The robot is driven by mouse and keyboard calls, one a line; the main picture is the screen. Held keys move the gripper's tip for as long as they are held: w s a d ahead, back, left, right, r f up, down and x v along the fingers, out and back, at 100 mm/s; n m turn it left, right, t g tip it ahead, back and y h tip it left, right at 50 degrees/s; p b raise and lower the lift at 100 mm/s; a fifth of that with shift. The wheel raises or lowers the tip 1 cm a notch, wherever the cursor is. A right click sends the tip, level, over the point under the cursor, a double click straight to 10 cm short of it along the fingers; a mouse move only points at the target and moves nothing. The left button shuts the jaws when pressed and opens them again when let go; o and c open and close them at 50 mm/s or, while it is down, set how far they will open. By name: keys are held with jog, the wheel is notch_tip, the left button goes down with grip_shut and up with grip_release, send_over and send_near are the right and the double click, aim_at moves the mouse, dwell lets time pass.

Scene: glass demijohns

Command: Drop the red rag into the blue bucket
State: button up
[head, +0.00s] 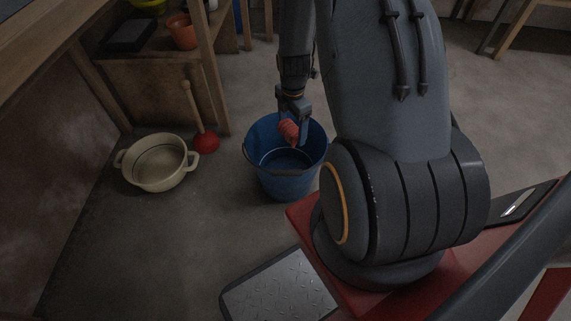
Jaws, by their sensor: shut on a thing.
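My gripper (292,119) points down over the blue bucket (286,186). It is shut on the red rag (290,131), a small crumpled bundle between its fingers. In this view the rag shows against the bucket's inside, near the back of the rim. I cannot tell whether the rag is above the rim or just below it. The bucket stands upright on the floor, and its visible inside looks empty. My arm covers the area right behind the bucket's right side.
A cream two-handled pot (157,183) and a red plunger (205,142) stand on the floor left of the bucket. A wooden shelf (160,72) with an orange pot (182,32) and a dark box (131,35) stands behind them.

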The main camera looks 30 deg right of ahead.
jog(key=shift+f+b, duration=1.05)
jog(key=shift+f, duration=0.3)
jog(key=o, duration=1.1)
notch_tip(320, 180, up, 8)
jog(key=p, duration=0.3)
jog(key=shift+f, duration=0.1)
